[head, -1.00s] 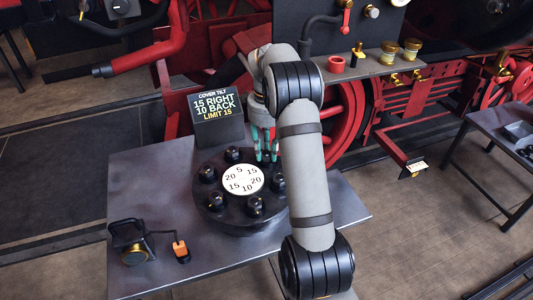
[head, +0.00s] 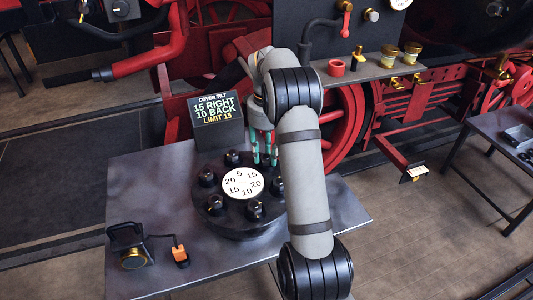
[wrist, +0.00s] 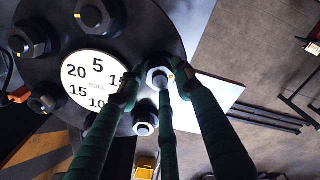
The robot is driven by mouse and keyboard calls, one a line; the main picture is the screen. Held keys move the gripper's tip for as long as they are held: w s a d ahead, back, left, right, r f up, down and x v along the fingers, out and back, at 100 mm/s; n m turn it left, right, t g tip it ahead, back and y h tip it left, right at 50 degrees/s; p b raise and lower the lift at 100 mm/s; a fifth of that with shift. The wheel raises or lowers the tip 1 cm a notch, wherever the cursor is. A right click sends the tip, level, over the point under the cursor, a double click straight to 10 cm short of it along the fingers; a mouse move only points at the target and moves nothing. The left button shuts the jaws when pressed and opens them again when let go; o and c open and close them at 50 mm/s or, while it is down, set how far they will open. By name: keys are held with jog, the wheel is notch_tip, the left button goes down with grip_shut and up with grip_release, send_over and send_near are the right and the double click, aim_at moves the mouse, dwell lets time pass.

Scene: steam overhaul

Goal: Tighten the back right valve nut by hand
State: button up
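The round black cover (head: 240,222) lies on the table with several dark valve nuts around a white numbered disc (head: 242,183). The back right valve nut (wrist: 158,77) shows in the wrist view as a dark nut with a pale top and a yellow mark. My gripper (head: 265,160), with three green fingers, points down at it. In the wrist view the fingertips of my gripper (wrist: 160,80) stand spread around the nut; whether any touches it I cannot tell. In the head view the fingers and arm hide much of this side.
A neighbouring nut (wrist: 145,118) stands close to the fingers. A black sign (head: 217,120) reading "15 right, 10 back, limit 15" stands behind the cover. A black device with a gold ring (head: 133,258) and an orange piece (head: 181,254) lie front left.

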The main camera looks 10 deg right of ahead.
aim_at(267, 156)
jog(key=shift+o, duration=1.3)
notch_tip(267, 156, up, 12)
jog(key=shift+f, duration=0.2)
notch_tip(267, 156, down, 12)
jog(key=shift+r, duration=0.1)
dwell(0.5)
